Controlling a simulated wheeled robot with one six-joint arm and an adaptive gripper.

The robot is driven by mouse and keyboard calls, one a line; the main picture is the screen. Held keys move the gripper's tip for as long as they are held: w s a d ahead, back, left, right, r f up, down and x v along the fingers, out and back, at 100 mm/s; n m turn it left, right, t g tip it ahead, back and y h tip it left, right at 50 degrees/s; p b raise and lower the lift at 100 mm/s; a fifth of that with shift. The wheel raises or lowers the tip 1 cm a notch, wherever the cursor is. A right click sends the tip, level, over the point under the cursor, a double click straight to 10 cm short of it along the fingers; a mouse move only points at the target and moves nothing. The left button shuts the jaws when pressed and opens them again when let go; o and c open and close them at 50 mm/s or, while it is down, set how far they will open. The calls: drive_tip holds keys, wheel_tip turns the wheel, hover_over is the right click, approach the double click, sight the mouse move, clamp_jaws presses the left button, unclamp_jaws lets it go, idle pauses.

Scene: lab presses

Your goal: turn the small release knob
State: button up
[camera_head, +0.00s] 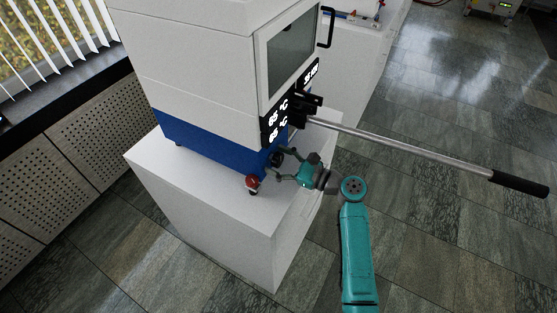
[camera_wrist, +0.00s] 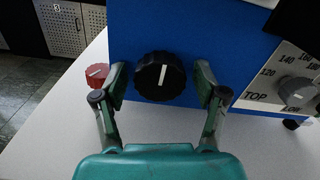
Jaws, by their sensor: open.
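A black ribbed knob (camera_wrist: 160,76) with an upright white mark sits on the blue front of the press, and it also shows in the head view (camera_head: 276,159). A smaller red knob (camera_wrist: 97,75) with a slanted white mark is to its left, also in the head view (camera_head: 252,182). Which one is the release knob, I cannot tell from labels. My gripper (camera_wrist: 160,82) is open, one finger on each side of the black knob; contact cannot be told. In the head view my gripper (camera_head: 284,166) reaches in from the right at the press's lower front.
The press (camera_head: 205,75) stands on a white pedestal (camera_head: 215,215). A long metal lever (camera_head: 400,145) with a black grip sticks out above my arm. A grey dial (camera_wrist: 295,90) with numbers is to the right in the wrist view. The floor at right is clear.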

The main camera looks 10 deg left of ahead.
drive_tip(key=c, duration=1.2)
drive_tip(key=shift+o, duration=0.2)
